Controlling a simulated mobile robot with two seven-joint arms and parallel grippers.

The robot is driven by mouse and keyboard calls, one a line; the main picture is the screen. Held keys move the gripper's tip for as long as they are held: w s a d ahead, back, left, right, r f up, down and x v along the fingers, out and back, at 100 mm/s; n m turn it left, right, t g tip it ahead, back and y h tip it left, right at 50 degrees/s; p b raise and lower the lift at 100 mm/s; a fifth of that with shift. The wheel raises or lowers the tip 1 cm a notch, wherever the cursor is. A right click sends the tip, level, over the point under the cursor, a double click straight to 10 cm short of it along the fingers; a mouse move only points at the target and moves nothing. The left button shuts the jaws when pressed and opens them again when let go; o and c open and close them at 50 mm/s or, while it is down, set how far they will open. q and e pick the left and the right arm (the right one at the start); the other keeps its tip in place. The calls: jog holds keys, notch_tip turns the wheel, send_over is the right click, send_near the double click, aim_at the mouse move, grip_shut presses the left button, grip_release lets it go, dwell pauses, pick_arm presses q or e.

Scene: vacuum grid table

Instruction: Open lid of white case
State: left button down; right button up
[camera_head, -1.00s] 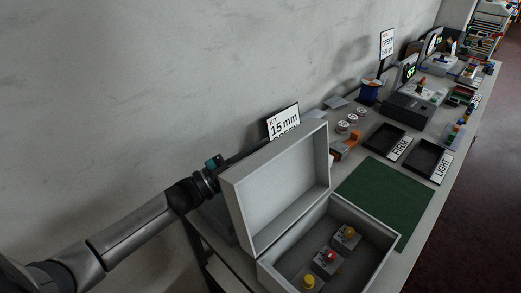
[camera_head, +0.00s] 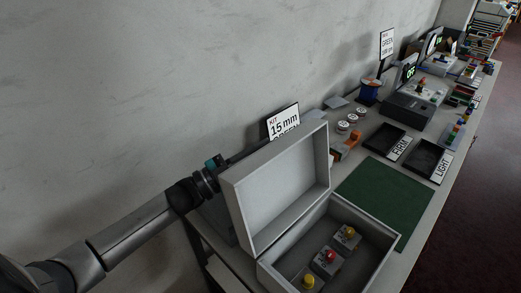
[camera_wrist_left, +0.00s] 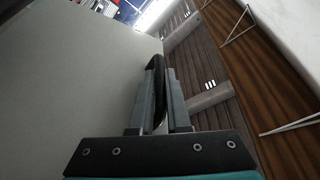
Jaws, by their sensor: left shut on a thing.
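The white case (camera_head: 360,222) stands on the table with its lid (camera_head: 290,180) raised, roughly upright and leaning back on the left side. My left arm comes in from the left, and its gripper is behind the lid in the head view, with the fingers hidden there. In the left wrist view my left gripper (camera_wrist_left: 161,100) is shut on a dark curved handle (camera_wrist_left: 156,65) beside the lid's pale outer face (camera_wrist_left: 75,80). Inside the case are small grey blocks with a yellow button (camera_head: 308,281), a red button (camera_head: 330,255) and another yellow button (camera_head: 349,231). My right gripper is not in view.
A green mat (camera_head: 385,195) lies beyond the case, with black labelled trays (camera_head: 428,160) past it. A "15 mm" sign (camera_head: 284,122) stands behind the lid near the wall. White-topped spools (camera_head: 343,127) and devices fill the far table.

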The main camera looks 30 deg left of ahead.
aim_at(281, 150)
pick_arm(q)
jog(key=d+r+m+p, duration=0.1)
jog(key=s+d+r+m+g+p, duration=0.1)
jog(key=p, duration=0.1)
jog(key=d+r+m+p, duration=0.1)
jog(key=d+p, duration=0.1)
jog(key=shift+s+m+g+h, duration=0.25)
jog(key=shift+m+g+h, duration=0.05)
jog(key=shift+s+d+r+m+p, duration=0.15)
jog(key=shift+s+d+m+p, duration=0.1)
jog(key=shift+d+m+p, duration=0.55)
jog(key=c, duration=1.2)
grip_release()
jog(key=shift+o, duration=0.2)
jog(key=b+v, duration=0.2)
jog(key=v, duration=1.3)
jog(key=shift+a+r, duration=0.2)
jog(key=shift+a, duration=0.05)
